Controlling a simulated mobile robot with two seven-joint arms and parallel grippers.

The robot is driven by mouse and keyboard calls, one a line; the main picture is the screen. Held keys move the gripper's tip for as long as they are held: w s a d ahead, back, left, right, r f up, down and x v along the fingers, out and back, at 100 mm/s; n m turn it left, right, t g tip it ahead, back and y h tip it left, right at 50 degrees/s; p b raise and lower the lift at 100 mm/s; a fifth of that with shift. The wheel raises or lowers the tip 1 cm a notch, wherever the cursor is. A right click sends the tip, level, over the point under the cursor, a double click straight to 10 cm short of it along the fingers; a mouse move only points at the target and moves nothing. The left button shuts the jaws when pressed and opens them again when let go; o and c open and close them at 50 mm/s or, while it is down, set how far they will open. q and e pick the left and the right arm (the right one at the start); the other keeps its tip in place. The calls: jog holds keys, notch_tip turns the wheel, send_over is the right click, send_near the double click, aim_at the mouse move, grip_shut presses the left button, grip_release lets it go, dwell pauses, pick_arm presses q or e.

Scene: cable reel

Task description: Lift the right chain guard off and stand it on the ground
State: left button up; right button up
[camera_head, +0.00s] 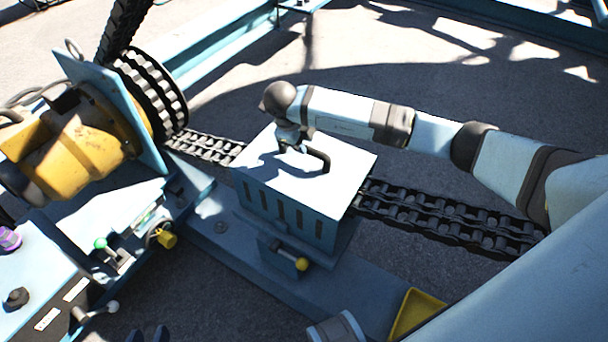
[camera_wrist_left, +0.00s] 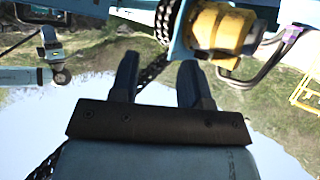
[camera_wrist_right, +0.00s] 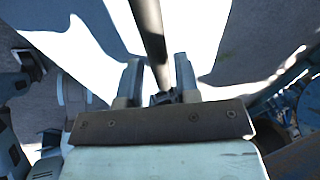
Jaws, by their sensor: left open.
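The chain guard (camera_head: 262,205) is a blue box with slotted sides and a brightly lit top. It sits over the double chain on the blue base beam. A dark bar handle (camera_head: 319,160) stands on its top. My right gripper (camera_head: 290,143) is at the handle's left end. In the right wrist view the handle bar (camera_wrist_right: 150,35) runs between its two fingers (camera_wrist_right: 158,75), with a gap on each side, so it looks open around the bar. My left gripper (camera_head: 147,335) shows only its dark fingertips at the bottom edge; its fingers are apart and empty in the left wrist view (camera_wrist_left: 157,75).
The chain (camera_head: 450,220) runs out right from the guard and left to a sprocket (camera_head: 152,90) beside a yellow motor (camera_head: 80,145). A yellow-knobbed lever (camera_head: 301,264) is below the guard's front. A control box (camera_head: 35,285) stands at lower left. Open ground (camera_head: 400,90) lies behind.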

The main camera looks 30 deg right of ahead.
aim_at(304, 177)
jog(key=b+x, duration=0.1)
jog(key=x, duration=0.4)
jog(key=shift+w+a+f, duration=0.1)
jog(key=shift+a+f, duration=0.05)
jog(key=shift+f, duration=0.05)
jog(key=shift+c, duration=0.4)
grip_shut()
jog(key=shift+r, duration=0.1)
dwell(0.6)
